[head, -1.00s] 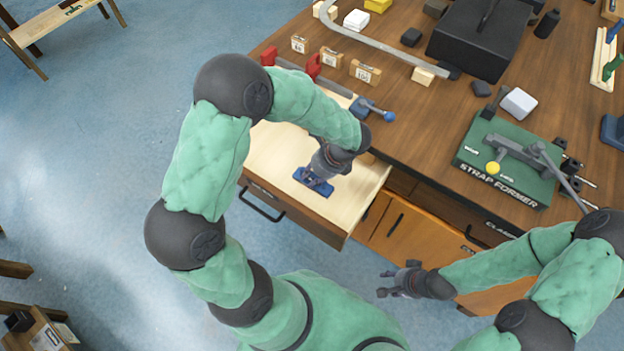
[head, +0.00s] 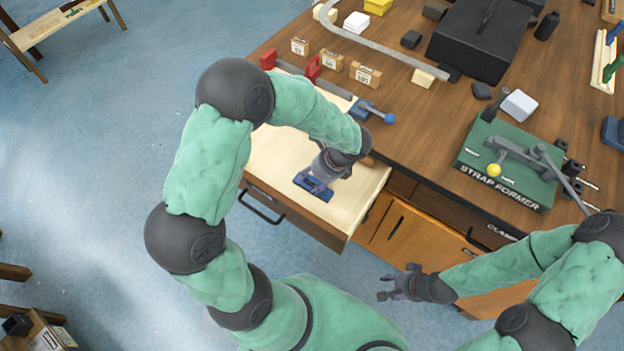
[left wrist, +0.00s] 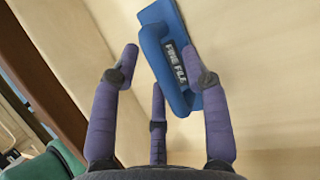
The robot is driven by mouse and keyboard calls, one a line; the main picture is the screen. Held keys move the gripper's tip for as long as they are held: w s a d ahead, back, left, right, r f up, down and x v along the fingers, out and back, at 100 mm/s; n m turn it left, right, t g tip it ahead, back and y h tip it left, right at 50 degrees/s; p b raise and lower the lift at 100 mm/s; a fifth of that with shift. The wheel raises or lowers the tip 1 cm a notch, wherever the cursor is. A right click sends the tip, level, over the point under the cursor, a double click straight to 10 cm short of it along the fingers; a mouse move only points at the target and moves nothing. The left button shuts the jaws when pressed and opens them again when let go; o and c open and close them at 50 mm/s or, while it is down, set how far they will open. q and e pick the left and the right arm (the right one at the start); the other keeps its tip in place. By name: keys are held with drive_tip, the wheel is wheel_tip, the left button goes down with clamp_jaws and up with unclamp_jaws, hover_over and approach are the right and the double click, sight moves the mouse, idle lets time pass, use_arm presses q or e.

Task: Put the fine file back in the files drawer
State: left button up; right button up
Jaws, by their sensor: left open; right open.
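The blue fine file (head: 303,183) lies on the pale floor of the open drawer (head: 275,155), under my left gripper. In the left wrist view its label "FINE FILE" is readable on the block (left wrist: 178,65). My left gripper (head: 322,178) reaches down into the drawer with its fingers spread; in the left wrist view the fingers (left wrist: 163,72) are around the near part of the file and do not close on it. Part of the file is hidden behind the gripper in the head view. My right gripper (head: 388,284) is open and empty, in front of the workbench.
The wooden workbench (head: 410,125) carries small labelled blocks (head: 366,75), red clamp pieces (head: 313,68), a blue-handled tool (head: 373,113) and the green strap former (head: 505,165). The drawer front (head: 290,210) sticks out with its handle.

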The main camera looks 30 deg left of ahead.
use_arm(q)
drive_tip(key=p+v, duration=0.4)
drive_tip(key=v, duration=0.7)
drive_tip(key=shift+d+r, duration=0.15)
drive_tip(key=shift+r, duration=0.25)
